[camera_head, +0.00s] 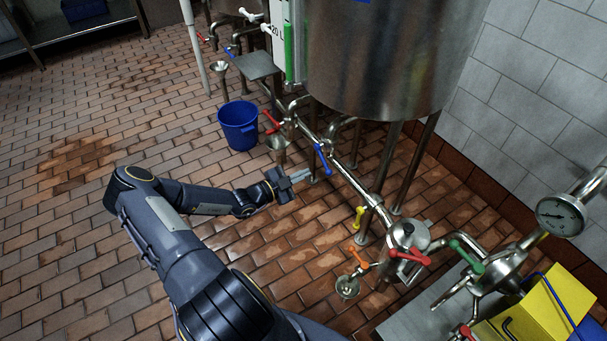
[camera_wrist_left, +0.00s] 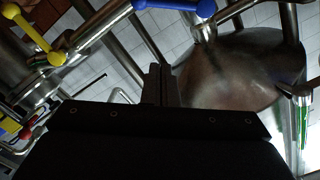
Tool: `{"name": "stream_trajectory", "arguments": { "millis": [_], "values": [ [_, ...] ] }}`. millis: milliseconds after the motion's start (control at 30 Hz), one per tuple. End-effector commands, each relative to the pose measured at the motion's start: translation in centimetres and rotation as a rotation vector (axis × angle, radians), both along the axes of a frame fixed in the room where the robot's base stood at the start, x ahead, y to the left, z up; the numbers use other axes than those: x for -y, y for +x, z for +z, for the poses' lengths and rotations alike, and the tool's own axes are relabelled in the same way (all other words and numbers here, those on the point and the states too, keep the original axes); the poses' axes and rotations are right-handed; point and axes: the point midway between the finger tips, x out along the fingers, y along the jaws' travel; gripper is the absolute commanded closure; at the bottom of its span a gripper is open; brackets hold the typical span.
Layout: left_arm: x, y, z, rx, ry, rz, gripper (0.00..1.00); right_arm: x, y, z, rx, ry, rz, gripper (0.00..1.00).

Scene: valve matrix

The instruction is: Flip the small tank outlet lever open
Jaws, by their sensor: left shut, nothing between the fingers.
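My left gripper (camera_head: 302,175) is shut and empty, low in front of the pipe under the big steel tank (camera_head: 385,55). A blue lever (camera_head: 322,160) on that pipe is just right of the fingertips, with a small gap in the picture. In the left wrist view the shut fingers (camera_wrist_left: 160,86) point at the pipework, and the blue lever (camera_wrist_left: 178,7) crosses the top edge. A red lever (camera_head: 271,122) sits further left, above a small funnel. I cannot tell which lever is the small tank's outlet. My right gripper is not in view.
A yellow lever (camera_head: 359,217), an orange lever (camera_head: 359,257), a red lever (camera_head: 410,256) and a green lever (camera_head: 466,257) are to the right. A blue bucket (camera_head: 239,125) stands behind my left gripper. The tiled floor at left is clear.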

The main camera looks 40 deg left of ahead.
Motion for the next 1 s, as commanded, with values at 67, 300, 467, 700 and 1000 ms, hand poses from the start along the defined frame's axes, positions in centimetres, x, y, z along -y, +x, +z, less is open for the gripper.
{"name": "stream_trajectory", "arguments": {
  "millis": [67, 300, 467, 700, 1000],
  "values": [
    [0.7, 1.6, -0.3, 0.003, -0.001, -0.002, 1.00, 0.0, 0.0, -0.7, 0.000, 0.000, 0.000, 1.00],
    [2.6, 6.5, -0.6, 0.002, 0.000, -0.003, 1.00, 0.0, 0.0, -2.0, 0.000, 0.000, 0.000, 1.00],
    [1.8, 8.0, -2.3, 0.000, 0.002, 0.002, 1.00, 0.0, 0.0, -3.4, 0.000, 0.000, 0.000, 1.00],
    [0.9, 8.7, -3.4, -0.001, 0.002, 0.001, 1.00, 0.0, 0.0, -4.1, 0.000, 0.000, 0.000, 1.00],
    [0.8, 8.8, -3.4, 0.000, 0.001, 0.001, 1.00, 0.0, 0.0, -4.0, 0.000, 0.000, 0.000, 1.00]
  ]
}}
